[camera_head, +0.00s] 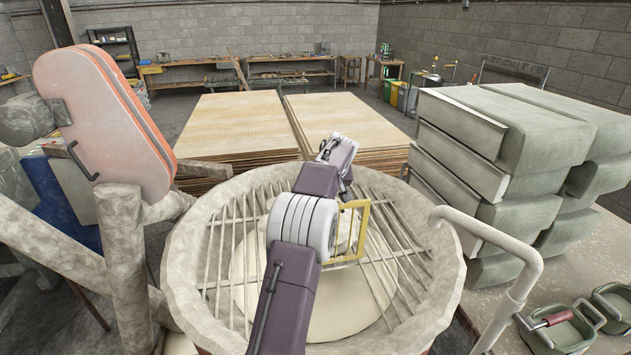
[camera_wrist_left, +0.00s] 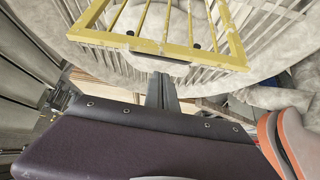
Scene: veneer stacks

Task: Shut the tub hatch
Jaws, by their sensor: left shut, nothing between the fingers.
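The tub (camera_head: 190,270) is a large round pale vessel with a grate of metal bars across its mouth. The tub hatch (camera_head: 366,222) is a small yellow barred frame that stands raised above the grate, partly hidden behind my left arm. In the left wrist view the hatch (camera_wrist_left: 150,46) spans the top, its yellow edge near my fingers. My left gripper (camera_wrist_left: 162,88) is shut and empty, just short of that edge; I cannot tell whether it touches. In the head view its fingertips are hard to make out. My right gripper is not in view.
An orange-and-white rounded housing on a pale frame (camera_head: 105,120) rises left of the tub. A white bent pipe (camera_head: 500,240) stands at its right.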

